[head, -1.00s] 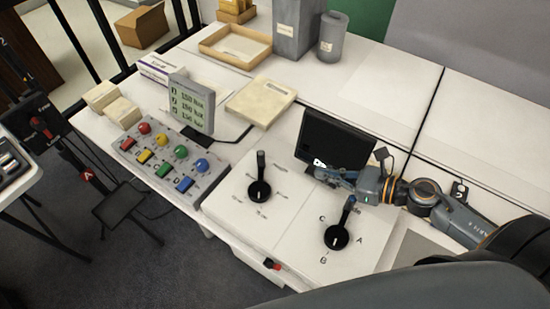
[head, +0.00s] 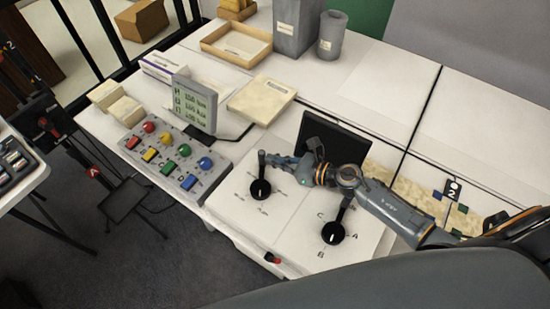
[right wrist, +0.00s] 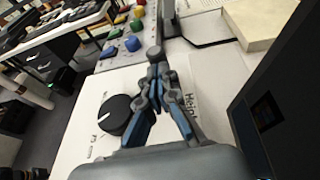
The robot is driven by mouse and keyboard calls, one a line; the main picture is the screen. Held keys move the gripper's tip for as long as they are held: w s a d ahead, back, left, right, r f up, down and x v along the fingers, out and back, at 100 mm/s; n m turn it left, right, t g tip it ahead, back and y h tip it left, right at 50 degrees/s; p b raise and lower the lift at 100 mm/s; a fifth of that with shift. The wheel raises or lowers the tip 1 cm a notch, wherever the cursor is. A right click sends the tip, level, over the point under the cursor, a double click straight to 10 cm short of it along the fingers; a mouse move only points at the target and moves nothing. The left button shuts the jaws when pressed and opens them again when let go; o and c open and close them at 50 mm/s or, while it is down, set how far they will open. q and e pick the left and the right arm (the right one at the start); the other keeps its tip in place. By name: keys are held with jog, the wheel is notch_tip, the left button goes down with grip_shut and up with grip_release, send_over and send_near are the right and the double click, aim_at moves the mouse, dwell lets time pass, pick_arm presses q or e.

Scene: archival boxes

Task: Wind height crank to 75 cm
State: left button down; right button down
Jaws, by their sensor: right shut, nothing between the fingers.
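The height crank (head: 260,189) is the left of two black cranks on the white panel, its handle standing up toward the back. Its hub with a white mark also shows in the right wrist view (right wrist: 116,116), beside a partly covered label beginning "Hei". My right gripper (head: 271,159) reaches in from the right, with its fingertips at the top of that handle. In the right wrist view the fingers (right wrist: 156,72) are closed together with nothing held; whether they touch the handle I cannot tell. The small display (head: 195,105) shows several lines too blurred to read. My left gripper is not visible.
A second crank (head: 333,232), marked A, B, C, stands to the right under my right forearm. A dark screen (head: 331,140) rises close behind the gripper. A button box (head: 174,158) lies left, a beige box (head: 261,99) behind.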

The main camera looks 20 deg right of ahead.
jog(key=b, duration=0.1)
jog(key=w+n+b, duration=0.1)
jog(key=shift+a+f+g+y+b, duration=0.2)
jog(key=shift+a+g+y+b, duration=0.1)
jog(key=shift+a, duration=0.1)
jog(key=shift+w+a+r+g+y+b, duration=0.15)
jog(key=shift+g+y+b, duration=0.15)
jog(key=shift+b, duration=0.25)
jog(key=shift+n, duration=0.3)
jog(key=shift+a+r, duration=0.1)
jog(key=shift+r, duration=0.05)
